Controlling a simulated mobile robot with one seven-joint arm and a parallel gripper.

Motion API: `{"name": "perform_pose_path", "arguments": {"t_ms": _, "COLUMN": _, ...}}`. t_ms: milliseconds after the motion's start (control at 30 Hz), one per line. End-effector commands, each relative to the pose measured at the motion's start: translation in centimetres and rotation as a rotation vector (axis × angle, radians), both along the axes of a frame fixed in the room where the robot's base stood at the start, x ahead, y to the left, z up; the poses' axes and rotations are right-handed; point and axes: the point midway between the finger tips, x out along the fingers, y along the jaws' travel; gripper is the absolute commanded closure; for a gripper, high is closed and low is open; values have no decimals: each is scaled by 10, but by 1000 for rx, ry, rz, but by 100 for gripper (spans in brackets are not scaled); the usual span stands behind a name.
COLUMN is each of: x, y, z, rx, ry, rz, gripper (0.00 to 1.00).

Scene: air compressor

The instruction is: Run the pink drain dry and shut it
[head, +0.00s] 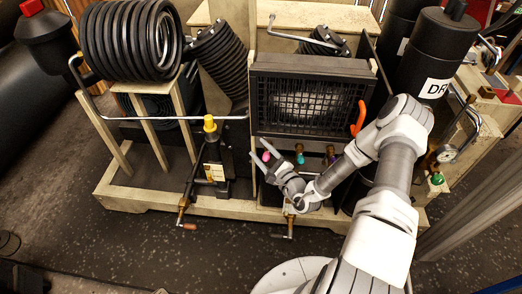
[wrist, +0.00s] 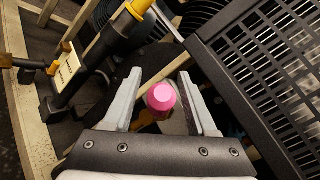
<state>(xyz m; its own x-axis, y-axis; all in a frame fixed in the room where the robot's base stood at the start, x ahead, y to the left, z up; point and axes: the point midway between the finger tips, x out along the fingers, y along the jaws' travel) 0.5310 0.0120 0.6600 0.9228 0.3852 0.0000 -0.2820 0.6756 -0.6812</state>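The pink drain knob (wrist: 161,97) shows in the wrist view between the two fingers of my gripper (wrist: 160,92). The fingers are open, with a gap on each side of the knob. In the head view the pink drain (head: 266,156) is a small spot just beside the fingertips of my gripper (head: 262,157), below the black grille. The drain's body below the knob is mostly hidden in the wrist view. I cannot tell from these frames whether the drain is open or shut.
A teal drain (head: 299,153) and a brass-coloured one (head: 331,155) stand right of the pink one. The black grille (wrist: 285,70) is close on the right. A yellow-capped black unit (head: 211,150) stands to the left. Open floor (head: 150,240) lies in front.

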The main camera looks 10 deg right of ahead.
Motion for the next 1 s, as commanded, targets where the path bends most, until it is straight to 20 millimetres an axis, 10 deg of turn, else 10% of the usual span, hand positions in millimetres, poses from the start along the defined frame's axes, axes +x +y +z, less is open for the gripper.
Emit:
{"name": "perform_pose_path", "arguments": {"t_ms": 300, "x": 0, "y": 0, "z": 0, "rx": 0, "ry": 0, "rz": 0, "gripper": 100}}
{"name": "perform_pose_path", "arguments": {"t_ms": 1000, "x": 0, "y": 0, "z": 0, "rx": 0, "ry": 1, "rz": -1, "gripper": 100}}
